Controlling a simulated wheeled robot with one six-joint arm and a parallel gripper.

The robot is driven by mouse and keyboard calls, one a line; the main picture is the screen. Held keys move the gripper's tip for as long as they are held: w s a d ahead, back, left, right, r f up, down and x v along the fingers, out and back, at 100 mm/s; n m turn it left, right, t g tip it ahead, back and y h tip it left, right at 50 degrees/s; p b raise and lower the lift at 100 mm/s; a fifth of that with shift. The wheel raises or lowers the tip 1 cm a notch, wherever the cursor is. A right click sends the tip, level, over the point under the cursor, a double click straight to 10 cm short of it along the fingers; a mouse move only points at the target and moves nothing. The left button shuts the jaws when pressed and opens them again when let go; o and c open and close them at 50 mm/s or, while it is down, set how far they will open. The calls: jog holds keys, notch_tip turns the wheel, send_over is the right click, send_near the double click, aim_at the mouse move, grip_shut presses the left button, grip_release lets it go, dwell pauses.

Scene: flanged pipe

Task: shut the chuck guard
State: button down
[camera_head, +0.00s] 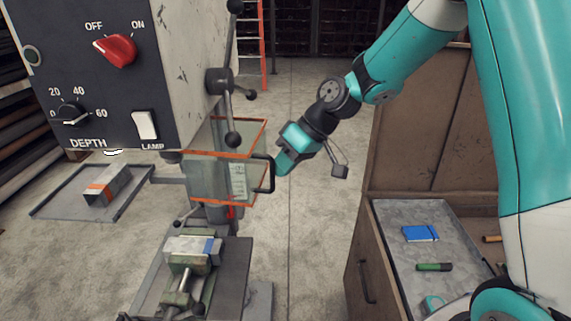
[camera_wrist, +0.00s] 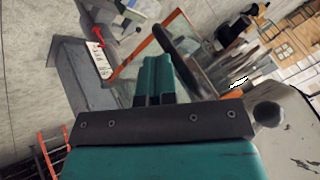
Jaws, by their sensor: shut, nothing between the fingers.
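The chuck guard (camera_head: 215,170) is a clear panel box with orange edges under the drill press head. A dark bar handle (camera_head: 270,174) stands out from its right side. In the wrist view the guard's orange edge (camera_wrist: 139,52) and the handle (camera_wrist: 180,50) lie just beyond the fingertips. My gripper (camera_head: 281,164) is at the right side of the guard, close beside the handle. Its teal fingers (camera_wrist: 153,64) are shut together with nothing between them. I cannot tell whether they touch the handle. The chuck is mostly hidden behind the guard.
The drill press head (camera_head: 110,70) with its red switch and feed levers (camera_head: 232,100) is above and left. A vise (camera_head: 190,255) stands below. A tray (camera_head: 70,205) with a metal block is left. A cabinet (camera_head: 385,250) stands right. Floor between is clear.

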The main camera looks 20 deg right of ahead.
aim_at(248, 182)
jog(key=s+a+m, duration=0.1)
jog(key=a, duration=0.1)
jog(key=s+a+m+t+b, duration=0.1)
jog(key=a, duration=0.2)
jog(key=s+a+b, duration=0.1)
jog(key=a, duration=0.2)
jog(key=shift+a+m+t+h, duration=0.15)
jog(key=shift+m+t+h, duration=0.15)
jog(key=shift+m, duration=0.1)
